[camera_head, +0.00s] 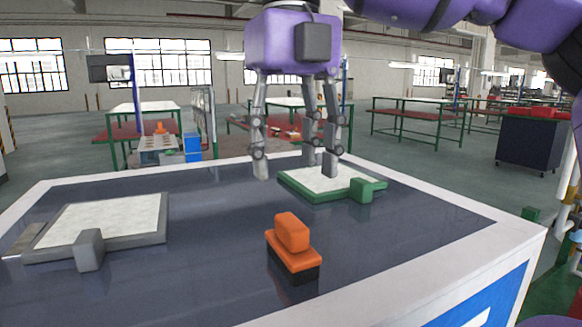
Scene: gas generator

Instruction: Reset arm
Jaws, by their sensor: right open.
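My right gripper (293,168), purple with grey fingers, hangs over the table with its fingers pointing down. Its fingers are spread apart, and I see nothing held between them. Its arm comes in from the upper right. Its fingertips are close above the far part of the table, around the left part of a green-framed tray. I cannot tell whether they touch anything. My left gripper is not in view.
The dark table (200,235) has a white rim. On it are a grey-framed white tray (110,220) at left, the green-framed tray (340,188) at the back, and an orange-and-black block (292,245) in front. Clear tabletop lies between them.

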